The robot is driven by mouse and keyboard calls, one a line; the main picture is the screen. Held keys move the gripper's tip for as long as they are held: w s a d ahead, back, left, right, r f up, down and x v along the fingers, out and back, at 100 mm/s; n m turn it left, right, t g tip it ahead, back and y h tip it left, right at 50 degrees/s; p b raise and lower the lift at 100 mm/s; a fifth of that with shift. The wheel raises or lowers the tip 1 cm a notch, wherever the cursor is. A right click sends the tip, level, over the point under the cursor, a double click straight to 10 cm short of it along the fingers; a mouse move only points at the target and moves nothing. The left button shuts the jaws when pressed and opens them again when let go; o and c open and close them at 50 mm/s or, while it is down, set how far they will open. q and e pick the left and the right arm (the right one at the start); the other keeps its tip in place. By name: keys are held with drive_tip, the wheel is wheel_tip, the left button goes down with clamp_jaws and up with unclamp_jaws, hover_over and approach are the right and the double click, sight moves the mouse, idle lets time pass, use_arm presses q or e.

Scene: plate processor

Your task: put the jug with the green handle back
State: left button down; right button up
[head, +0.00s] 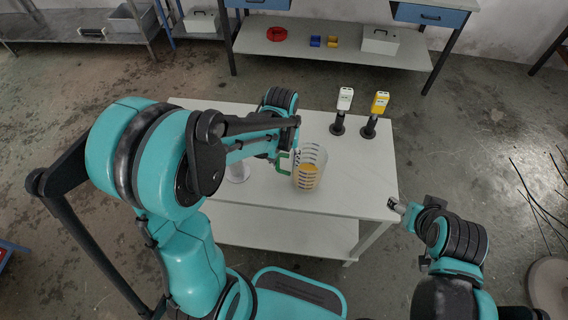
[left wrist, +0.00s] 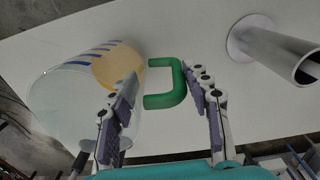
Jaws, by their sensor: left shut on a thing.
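The clear jug (head: 312,158) with dark level marks, orange contents and a green handle (head: 283,162) is upright at the white table, near its middle. I cannot tell whether its base touches the top. In the left wrist view the jug (left wrist: 60,105) lies to the left and its green handle (left wrist: 178,82) is between the fingers. My left gripper (left wrist: 161,74) is shut on that handle. In the head view its fingers are largely hidden by my arm. My right gripper (head: 396,205) is at the table's right front corner, away from the jug; its jaw opening is unclear.
A metal cylinder (left wrist: 275,45) stands on the table beside the handle, partly visible in the head view (head: 238,172). A white device (head: 345,98) and a yellow device (head: 380,102) stand on black holders at the back right. The table's right side (head: 365,175) is clear.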

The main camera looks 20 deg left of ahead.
use_arm(q)
drive_tip(key=shift+f, duration=0.6)
drive_tip(key=shift+f, duration=0.1)
drive_tip(key=c, duration=0.7)
unclamp_jaws()
